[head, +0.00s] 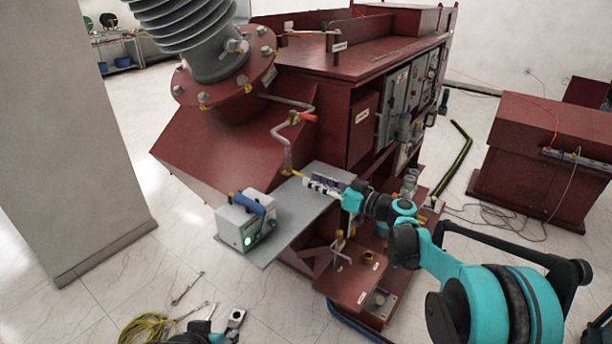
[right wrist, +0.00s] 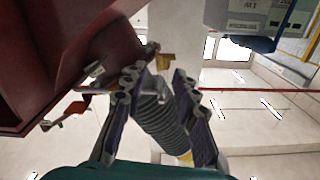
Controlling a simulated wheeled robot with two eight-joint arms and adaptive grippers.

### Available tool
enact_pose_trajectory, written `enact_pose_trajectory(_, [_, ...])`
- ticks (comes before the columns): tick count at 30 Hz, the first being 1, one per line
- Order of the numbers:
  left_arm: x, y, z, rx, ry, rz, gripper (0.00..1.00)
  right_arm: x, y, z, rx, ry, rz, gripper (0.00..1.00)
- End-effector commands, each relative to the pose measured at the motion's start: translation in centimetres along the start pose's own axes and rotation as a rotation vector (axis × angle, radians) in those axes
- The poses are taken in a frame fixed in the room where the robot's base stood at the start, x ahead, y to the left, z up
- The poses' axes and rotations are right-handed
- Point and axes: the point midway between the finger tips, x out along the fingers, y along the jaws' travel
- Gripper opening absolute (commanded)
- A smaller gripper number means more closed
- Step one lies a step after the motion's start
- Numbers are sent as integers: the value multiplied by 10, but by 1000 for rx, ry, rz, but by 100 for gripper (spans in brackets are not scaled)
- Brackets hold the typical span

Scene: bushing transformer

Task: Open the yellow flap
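A small yellow flap (head: 292,172) sits at the lower end of the bent grey pipe (head: 290,140) on the red transformer. In the right wrist view a yellow piece (right wrist: 164,62), apparently this flap, shows just beyond my fingertips. My right gripper (head: 311,184) is just right of the flap, above the grey shelf. It also shows in the right wrist view (right wrist: 157,78), with its two fingers apart and nothing visibly held between them. Contact with the flap cannot be made out. Part of my left arm shows at the bottom edge of the head view; its gripper state is unclear.
A grey device with a blue handle (head: 246,222) stands on the grey shelf (head: 290,215). A red valve handle (head: 303,117) is on the pipe above. Tools (head: 187,288) and a yellow cable (head: 146,327) lie on the floor. A pillar (head: 70,130) stands left.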

Motion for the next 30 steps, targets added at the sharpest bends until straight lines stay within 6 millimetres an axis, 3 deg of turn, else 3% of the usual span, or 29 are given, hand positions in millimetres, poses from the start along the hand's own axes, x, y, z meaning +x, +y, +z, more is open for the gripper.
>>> enact_pose_trajectory(7, [1,0,0,0,0,0,40,33,0,0,1,-1,0,29])
enact_pose_trajectory(17, [0,0,0,0,0,0,40,38,0,0,1,-1,1,29])
enact_pose_trajectory(21, [0,0,0,0,0,0,40,38,0,0,1,-1,1,0])
enact_pose_trajectory(30, [1,0,0,0,0,0,40,38,-1,0,1,0,6,0])
